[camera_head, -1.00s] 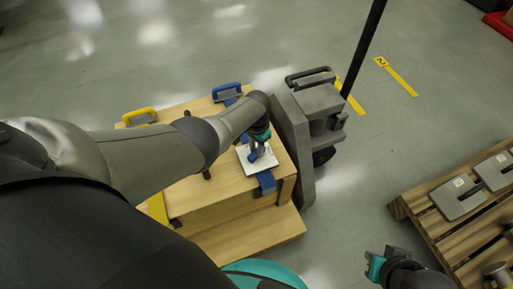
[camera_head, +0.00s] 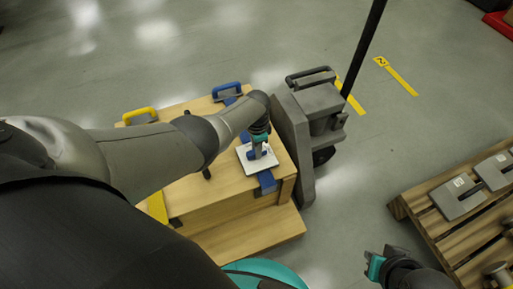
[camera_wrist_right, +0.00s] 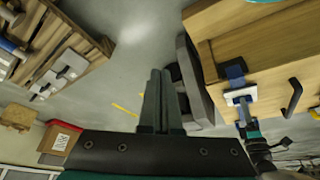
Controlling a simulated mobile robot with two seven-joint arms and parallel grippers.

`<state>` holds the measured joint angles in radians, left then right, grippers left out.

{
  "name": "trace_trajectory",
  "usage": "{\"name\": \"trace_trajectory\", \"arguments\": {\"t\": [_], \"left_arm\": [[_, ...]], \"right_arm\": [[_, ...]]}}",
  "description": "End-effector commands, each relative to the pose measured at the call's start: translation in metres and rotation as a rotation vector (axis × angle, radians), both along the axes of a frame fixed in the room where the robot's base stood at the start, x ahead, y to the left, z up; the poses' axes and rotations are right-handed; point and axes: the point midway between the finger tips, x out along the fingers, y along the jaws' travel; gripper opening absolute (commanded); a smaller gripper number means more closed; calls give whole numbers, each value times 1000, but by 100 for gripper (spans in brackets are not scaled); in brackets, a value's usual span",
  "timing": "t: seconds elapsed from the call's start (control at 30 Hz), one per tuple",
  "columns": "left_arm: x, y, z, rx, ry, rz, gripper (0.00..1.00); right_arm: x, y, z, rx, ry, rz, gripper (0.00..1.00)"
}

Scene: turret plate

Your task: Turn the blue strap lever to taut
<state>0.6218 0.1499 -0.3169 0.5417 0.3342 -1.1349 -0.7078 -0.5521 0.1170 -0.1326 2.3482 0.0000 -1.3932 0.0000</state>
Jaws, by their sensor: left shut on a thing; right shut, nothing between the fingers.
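The blue strap lever (camera_head: 256,155) sits on a white square plate (camera_head: 260,166) on top of the wooden crate. My left gripper (camera_head: 258,151) comes down over the plate and is shut on the lever, hiding much of it. The blue strap (camera_head: 267,183) runs out from under the plate to the crate's front edge. The white plate (camera_wrist_right: 240,93) and blue strap (camera_wrist_right: 237,72) also show in the right wrist view. My right gripper (camera_head: 378,265) is shut and empty, away from the crate; its fingers (camera_wrist_right: 161,78) are together in the wrist view.
The crate (camera_head: 222,198) also has a blue handle (camera_head: 227,91), a yellow handle (camera_head: 140,114) and a dark upright lever (camera_head: 206,173). A grey pallet-truck-like machine (camera_head: 295,135) stands close to its right. A wooden pallet with grey plates (camera_head: 459,198) is at the right. Floor between is clear.

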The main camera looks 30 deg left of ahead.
Motion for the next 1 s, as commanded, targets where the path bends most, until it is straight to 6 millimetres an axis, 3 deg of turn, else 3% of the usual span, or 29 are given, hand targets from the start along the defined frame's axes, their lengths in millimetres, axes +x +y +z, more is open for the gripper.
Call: {"name": "trace_trajectory", "arguments": {"t": [0.27, 0.3, 0.53, 0.93, 1.0], "left_arm": [[1, -1, 0, -1, -3, -5, 0], [1, -1, 0, -1, -3, -5, 32], [0, -1, 0, 0, -1, -3, 57], [0, 0, 4, 0, -1, -2, 57], [0, 0, 8, 0, -1, -2, 57]], "right_arm": [[0, 0, 0, 0, 0, 0, 0], [0, 0, 0, 0, 0, 0, 0], [0, 0, 0, 0, 0, 0, 0], [1, 0, 2, 1, -3, -1, 0], [1, 1, -10, 2, 17, -1, 0]]}}
